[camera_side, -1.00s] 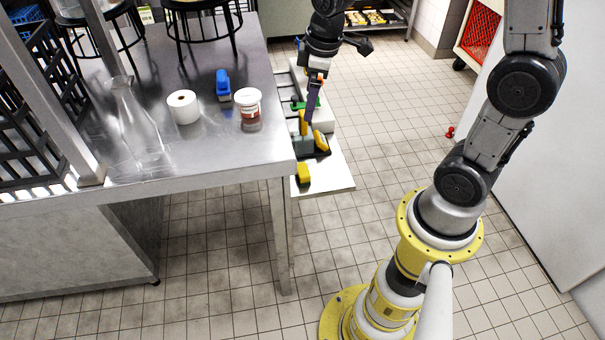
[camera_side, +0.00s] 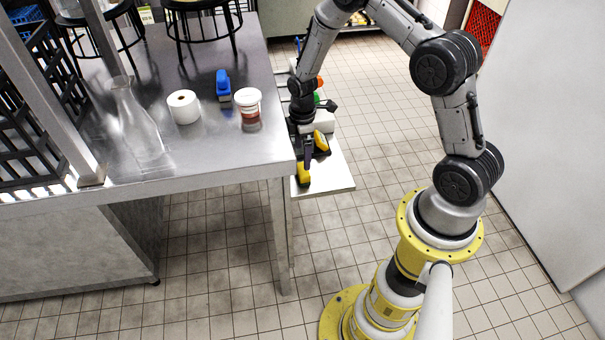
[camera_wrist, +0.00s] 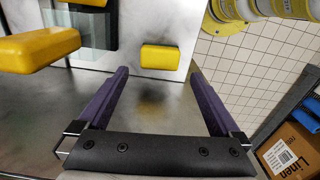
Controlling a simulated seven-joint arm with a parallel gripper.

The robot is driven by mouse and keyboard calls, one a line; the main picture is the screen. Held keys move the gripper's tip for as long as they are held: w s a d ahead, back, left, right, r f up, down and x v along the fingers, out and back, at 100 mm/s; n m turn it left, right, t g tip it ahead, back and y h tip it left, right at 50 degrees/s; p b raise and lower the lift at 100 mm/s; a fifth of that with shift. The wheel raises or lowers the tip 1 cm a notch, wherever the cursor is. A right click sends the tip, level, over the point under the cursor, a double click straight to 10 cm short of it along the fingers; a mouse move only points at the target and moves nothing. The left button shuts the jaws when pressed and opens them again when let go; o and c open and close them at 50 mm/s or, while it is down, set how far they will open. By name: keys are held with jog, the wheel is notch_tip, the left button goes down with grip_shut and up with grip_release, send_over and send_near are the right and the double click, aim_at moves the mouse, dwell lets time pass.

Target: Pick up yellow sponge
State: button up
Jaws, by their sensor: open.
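A small yellow sponge (camera_side: 304,179) lies near the front end of a pale board (camera_side: 331,180) beside the steel table. It also shows in the wrist view (camera_wrist: 161,57), lying flat ahead of my fingers. My gripper (camera_side: 306,164) points down close over the sponge in the side view, hiding part of it.
Another yellow block-like object (camera_wrist: 36,49) is close by on the left in the wrist view. A cardboard box (camera_wrist: 290,150) shows at lower right in the wrist view.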

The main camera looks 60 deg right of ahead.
aim_at(302, 169)
notch_tip(302, 169, down, 8)
jog(key=shift+f, duration=0.1)
dwell(0.4)
jog(key=shift+c, duration=0.2)
jog(key=c, duration=1.1)
